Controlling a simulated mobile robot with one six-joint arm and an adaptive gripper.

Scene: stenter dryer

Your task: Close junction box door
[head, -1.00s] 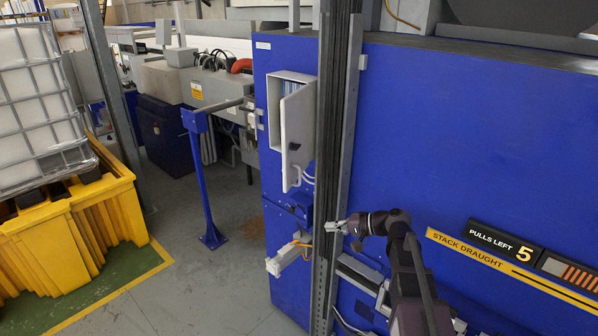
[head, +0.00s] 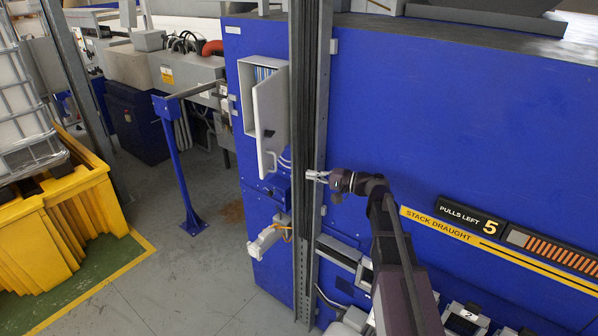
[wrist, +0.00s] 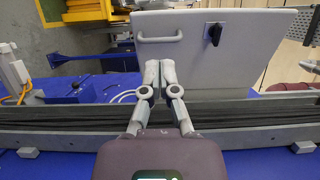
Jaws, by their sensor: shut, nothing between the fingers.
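The grey junction box (head: 242,83) is fixed to the blue machine's left end in the head view. Its door (head: 266,98) stands open, with a pale handle (head: 270,161) low down and a dark latch. In the wrist view the door (wrist: 260,60) fills the upper right, with its handle (wrist: 160,38) and black latch (wrist: 214,33) showing. My gripper (head: 314,176) is shut and empty, right of the door and near handle height. In the wrist view its fingertips (wrist: 159,68) overlap the door's near edge below the handle; I cannot tell whether they touch.
A tall post (head: 309,240) with a dark vertical band stands between my arm and the box, partly hiding the door side. A blue stand (head: 176,165) with a rail is left of the box. A yellow bin (head: 85,205) stands farther left. The floor between is clear.

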